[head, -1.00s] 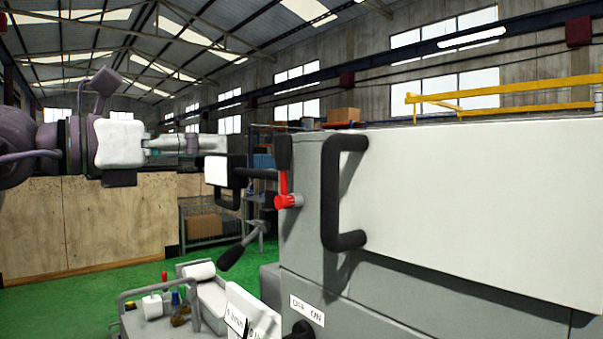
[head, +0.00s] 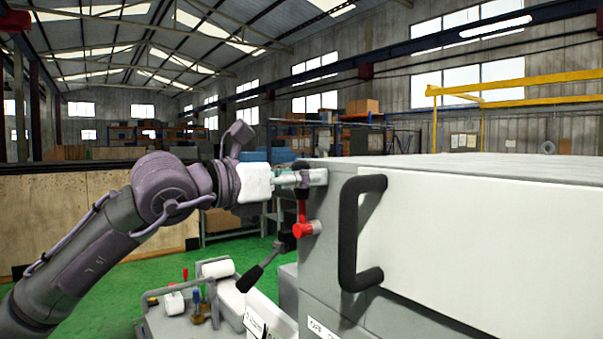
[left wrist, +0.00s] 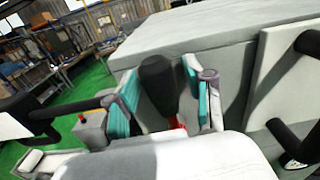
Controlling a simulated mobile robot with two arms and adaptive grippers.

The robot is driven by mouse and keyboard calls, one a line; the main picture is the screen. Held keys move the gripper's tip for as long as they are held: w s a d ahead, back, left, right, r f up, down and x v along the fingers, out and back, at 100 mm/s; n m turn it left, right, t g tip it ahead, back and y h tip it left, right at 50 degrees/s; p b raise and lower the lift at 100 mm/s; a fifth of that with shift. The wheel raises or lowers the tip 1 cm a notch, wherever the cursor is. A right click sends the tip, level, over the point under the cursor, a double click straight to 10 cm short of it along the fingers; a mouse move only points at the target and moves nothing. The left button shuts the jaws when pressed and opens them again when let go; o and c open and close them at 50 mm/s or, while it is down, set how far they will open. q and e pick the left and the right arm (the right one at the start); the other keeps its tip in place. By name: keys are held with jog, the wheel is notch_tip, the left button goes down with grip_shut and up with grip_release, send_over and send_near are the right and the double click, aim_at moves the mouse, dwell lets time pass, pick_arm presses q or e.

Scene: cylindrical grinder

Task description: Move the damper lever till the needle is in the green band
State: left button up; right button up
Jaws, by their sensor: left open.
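The damper lever (head: 303,212) is a red arm with a red hub on the machine's left side wall. Its black knob (left wrist: 158,85) shows in the left wrist view between the teal-padded fingers, with a little red below it. My left gripper (head: 306,178) is open around the knob, one finger on each side. In the head view the fingers hide most of the knob. I cannot tell whether a pad touches it. No needle or green band can be made out. My right gripper is not in view.
The grey machine (head: 430,230) fills the right side, with a black door handle (head: 349,235) close by the lever. A black-gripped crank (head: 262,272) stands below the lever. A tray with bottles and a white roll (head: 218,268) is lower left. Green floor is open beyond.

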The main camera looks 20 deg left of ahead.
pick_arm(q)
grip_shut()
jog(key=m+b, duration=0.1)
jog(key=s+d+b, duration=0.1)
jog(key=b, duration=0.1)
jog(key=shift+f+m, duration=0.25)
jog(key=shift+m, duration=0.15)
jog(key=shift+s+d+r+m+b, duration=0.25)
jog(key=shift+m+b, duration=0.1)
jog(key=shift+m, duration=0.15)
grip_release()
jog(key=shift+w, duration=0.1)
